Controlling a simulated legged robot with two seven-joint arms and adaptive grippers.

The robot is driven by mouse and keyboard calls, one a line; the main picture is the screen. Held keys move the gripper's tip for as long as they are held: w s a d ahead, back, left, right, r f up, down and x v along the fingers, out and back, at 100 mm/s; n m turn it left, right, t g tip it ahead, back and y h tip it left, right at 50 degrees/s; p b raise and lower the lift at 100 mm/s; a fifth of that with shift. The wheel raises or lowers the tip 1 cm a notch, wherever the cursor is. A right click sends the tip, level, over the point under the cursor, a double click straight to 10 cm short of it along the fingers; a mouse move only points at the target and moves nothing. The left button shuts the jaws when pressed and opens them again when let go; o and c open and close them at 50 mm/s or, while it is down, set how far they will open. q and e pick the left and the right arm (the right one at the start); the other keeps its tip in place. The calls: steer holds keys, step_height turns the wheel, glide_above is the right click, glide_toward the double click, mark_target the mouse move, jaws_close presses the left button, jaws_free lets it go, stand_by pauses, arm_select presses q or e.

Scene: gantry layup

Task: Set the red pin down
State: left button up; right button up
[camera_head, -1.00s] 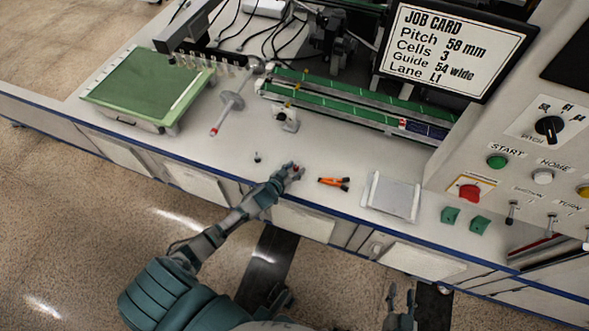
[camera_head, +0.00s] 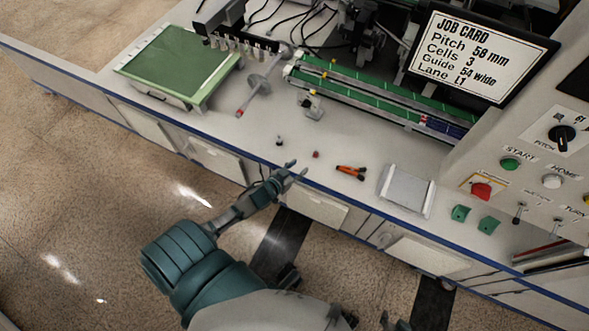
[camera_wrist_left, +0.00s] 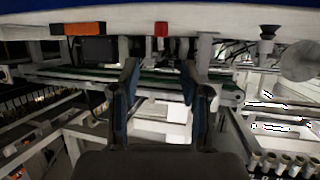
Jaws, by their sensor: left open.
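The red pin (camera_head: 316,154) stands on the white bench top near its front edge, left of the orange-handled tool. It also shows as a small red block at the top of the left wrist view (camera_wrist_left: 161,28), where the picture is upside down. My left gripper (camera_head: 297,168) is open and empty, just in front and to the left of the red pin, apart from it. Its two fingers (camera_wrist_left: 160,80) are spread in the left wrist view with nothing between them. My right gripper (camera_head: 394,324) is only partly visible at the bottom edge.
A small dark pin (camera_head: 280,141) stands left of the red pin. The orange-handled tool (camera_head: 351,172) and a grey tray (camera_head: 406,190) lie to the right. A rod with a disc (camera_head: 258,85) and green rails (camera_head: 375,95) are behind.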

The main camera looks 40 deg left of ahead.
arm_select(q)
steer(key=s+d+r+m+g, duration=0.1)
steer(key=s+d+g, duration=0.3)
steer(key=s+d, duration=0.3)
steer(key=s+d+r+m+g+h, duration=0.1)
steer(key=s+d+g, duration=0.3)
steer(key=s+d, duration=0.4)
steer(key=s, duration=0.7)
steer(key=shift+r, duration=0.15)
steer(key=shift+a, duration=0.15)
